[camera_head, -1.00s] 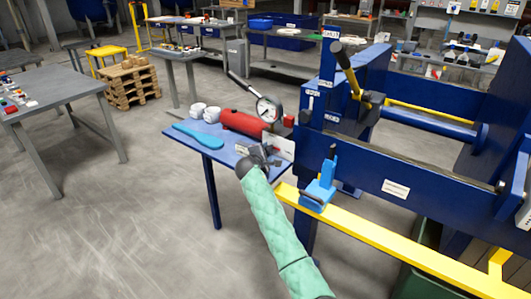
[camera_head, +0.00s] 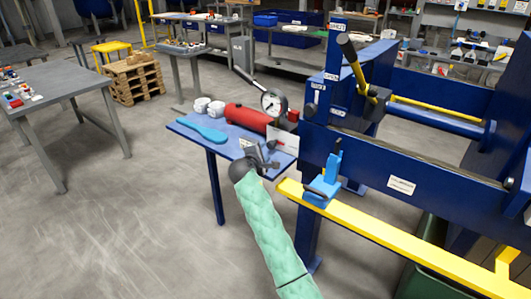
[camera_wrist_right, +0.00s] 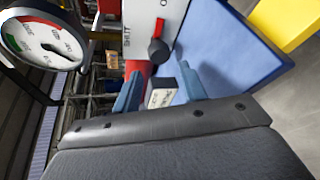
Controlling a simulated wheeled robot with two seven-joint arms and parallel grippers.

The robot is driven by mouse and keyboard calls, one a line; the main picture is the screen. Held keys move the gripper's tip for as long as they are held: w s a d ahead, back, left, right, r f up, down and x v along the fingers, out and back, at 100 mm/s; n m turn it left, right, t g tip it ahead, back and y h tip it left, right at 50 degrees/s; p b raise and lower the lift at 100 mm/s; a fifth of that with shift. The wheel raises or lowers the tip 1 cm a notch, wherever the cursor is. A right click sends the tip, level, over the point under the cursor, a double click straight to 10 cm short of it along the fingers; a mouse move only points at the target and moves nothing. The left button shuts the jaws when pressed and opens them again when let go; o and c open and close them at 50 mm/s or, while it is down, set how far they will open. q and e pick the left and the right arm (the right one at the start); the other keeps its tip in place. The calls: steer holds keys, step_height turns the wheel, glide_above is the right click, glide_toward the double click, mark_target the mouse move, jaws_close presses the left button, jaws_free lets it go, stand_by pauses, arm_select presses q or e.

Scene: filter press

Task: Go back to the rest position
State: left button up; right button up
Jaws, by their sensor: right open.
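My right arm in its green sleeve reaches up to the blue side table (camera_head: 180,127), and my right gripper (camera_head: 264,160) is at the table's right front edge. Its jaws are apart. In the right wrist view the two blue fingers (camera_wrist_right: 160,92) stand apart, with a small pale labelled block (camera_wrist_right: 163,94) showing between them; I cannot tell whether they touch it. Beyond them is the white valve panel (camera_wrist_right: 140,22) with a red and black knob (camera_wrist_right: 158,48). The panel also shows in the head view (camera_head: 285,142). My left gripper is not in view.
On the side table are a red cylinder (camera_head: 247,117), a gauge (camera_head: 271,103), white rolls (camera_head: 215,109) and a light-blue paddle (camera_head: 200,130). The blue press with its yellow rail (camera_head: 380,235) stands close on the right. The floor at left front is clear.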

stand_by(0.3)
